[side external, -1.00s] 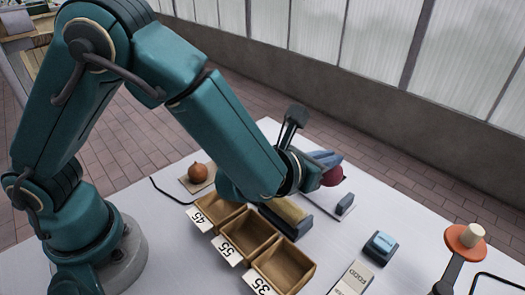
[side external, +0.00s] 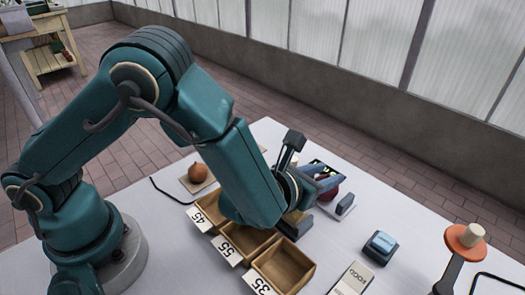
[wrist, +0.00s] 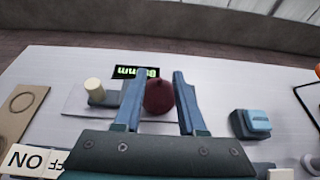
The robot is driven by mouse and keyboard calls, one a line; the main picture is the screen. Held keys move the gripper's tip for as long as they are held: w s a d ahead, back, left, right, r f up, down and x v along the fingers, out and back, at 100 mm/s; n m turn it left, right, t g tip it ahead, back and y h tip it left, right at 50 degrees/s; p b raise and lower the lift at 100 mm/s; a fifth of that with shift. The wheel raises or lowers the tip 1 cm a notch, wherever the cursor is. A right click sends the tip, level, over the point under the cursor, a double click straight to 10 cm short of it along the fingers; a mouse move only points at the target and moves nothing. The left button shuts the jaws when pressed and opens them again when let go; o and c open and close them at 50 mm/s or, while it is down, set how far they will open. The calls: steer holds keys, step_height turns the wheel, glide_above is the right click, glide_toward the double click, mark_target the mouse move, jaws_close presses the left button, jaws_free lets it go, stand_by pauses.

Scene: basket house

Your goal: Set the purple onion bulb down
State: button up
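The purple onion bulb (wrist: 159,98) is a dark red-purple round thing between the two blue fingers of my gripper (wrist: 161,88). The fingers flank it closely on both sides and appear shut on it. In the side view the bulb (side external: 327,191) is mostly hidden by my gripper (side external: 326,182). Whether the bulb touches the plate is hidden.
Wooden bins labelled 45 (side external: 205,203), 55 (side external: 243,238) and 35 (side external: 298,273) stand in front. A brown onion (side external: 198,173) rests on a board at the left. A blue-grey device (side external: 381,247) and an orange-topped stand (side external: 465,240) are at the right.

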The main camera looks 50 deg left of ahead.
steer(key=shift+s+r, duration=0.1)
steer(key=shift+r, duration=0.1)
steer(key=v, duration=0.7)
steer(key=s+a+r+n+g+y, duration=0.2)
steer(key=s+a+n+g+y, duration=0.15)
steer(key=a+n, duration=0.55)
steer(key=s+a+r+n+g+y, duration=0.2)
steer(key=s+a+n+g+y, duration=0.15)
steer(key=a+n, duration=0.55)
steer(key=s+n+g+h, duration=0.2)
steer(key=s+n+g, duration=0.1)
steer(key=s+n, duration=0.55)
steer(key=d+r+n+t+h, duration=0.2)
steer(key=d+r+n+h, duration=0.2)
steer(key=n, duration=0.5)
steer(key=shift+d+h, duration=0.5)
steer(key=shift+d, duration=0.45)
